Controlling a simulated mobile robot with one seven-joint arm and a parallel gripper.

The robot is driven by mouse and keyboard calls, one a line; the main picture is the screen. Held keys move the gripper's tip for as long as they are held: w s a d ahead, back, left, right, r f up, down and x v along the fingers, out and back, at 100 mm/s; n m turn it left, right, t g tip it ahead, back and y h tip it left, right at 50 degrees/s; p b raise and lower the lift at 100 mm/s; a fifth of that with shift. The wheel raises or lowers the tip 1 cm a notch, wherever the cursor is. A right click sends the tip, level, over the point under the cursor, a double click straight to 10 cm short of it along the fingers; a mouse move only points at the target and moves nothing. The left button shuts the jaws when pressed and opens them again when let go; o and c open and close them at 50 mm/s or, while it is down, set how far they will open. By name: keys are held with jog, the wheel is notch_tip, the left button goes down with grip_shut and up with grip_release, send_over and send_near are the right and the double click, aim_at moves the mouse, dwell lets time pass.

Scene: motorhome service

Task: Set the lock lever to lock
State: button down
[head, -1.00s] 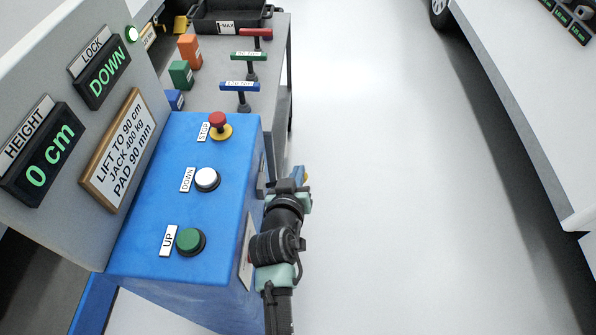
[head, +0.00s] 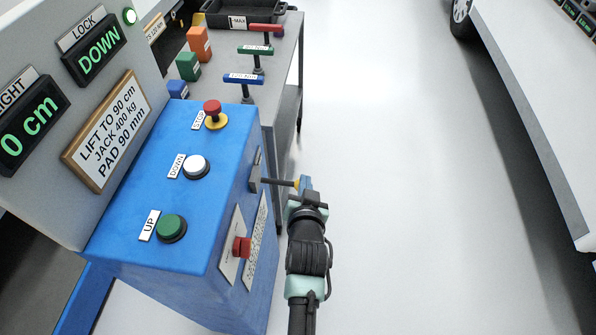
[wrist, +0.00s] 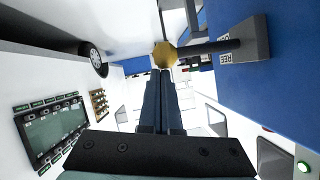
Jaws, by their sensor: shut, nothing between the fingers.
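The lock lever (head: 277,181) sticks out to the right from the side of the blue console, on a dark grey plate (head: 254,173). In the wrist view its dark shaft (wrist: 203,49) ends in a yellow knob (wrist: 165,55); the grey plate (wrist: 248,42) bears a small label that seems to read FREE. My gripper (head: 305,183) is beside the lever's outer end in the head view. In the wrist view its dark blue fingers (wrist: 160,80) are together and empty, their tips just below the knob. I cannot tell whether they touch it.
The blue console (head: 200,140) has green, white and red buttons on top and a red control (head: 241,247) on its side. The LOCK display (head: 97,50) reads DOWN. A grey bench (head: 285,75) with coloured handles stands behind. The floor to the right is clear.

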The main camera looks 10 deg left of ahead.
jog(key=shift+m+y, duration=0.7)
jog(key=shift+m, duration=0.1)
jog(key=shift+f+b, duration=2.75)
jog(key=shift+f, duration=0.05)
